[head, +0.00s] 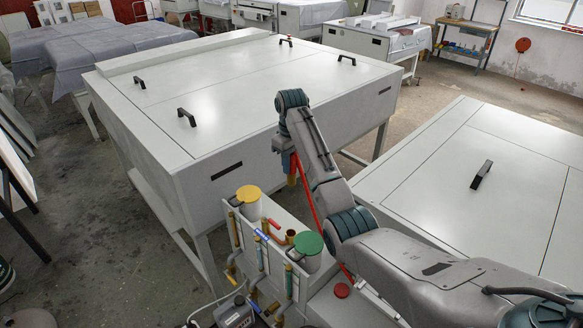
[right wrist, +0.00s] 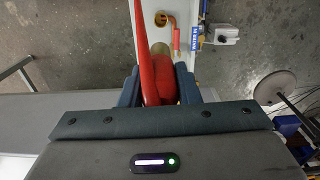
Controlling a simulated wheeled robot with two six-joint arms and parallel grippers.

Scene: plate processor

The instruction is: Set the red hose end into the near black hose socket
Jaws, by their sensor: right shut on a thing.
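My right gripper (head: 293,165) hangs from the bent arm in the upper middle of the head view. In the right wrist view its two fingers (right wrist: 158,90) are shut on the red hose end (right wrist: 162,75), which has a dull metal tip pointing away from the wrist. The red hose (head: 308,195) runs down from the gripper. A brass-rimmed dark opening (head: 290,236) stands on the pipe panel; it also shows in the right wrist view (right wrist: 161,19), beyond and apart from the hose tip. I cannot tell whether it is the near black socket. My left gripper is out of view.
Another white cabinet (head: 500,165) is at right. A grey box (head: 236,314) sits low in front.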

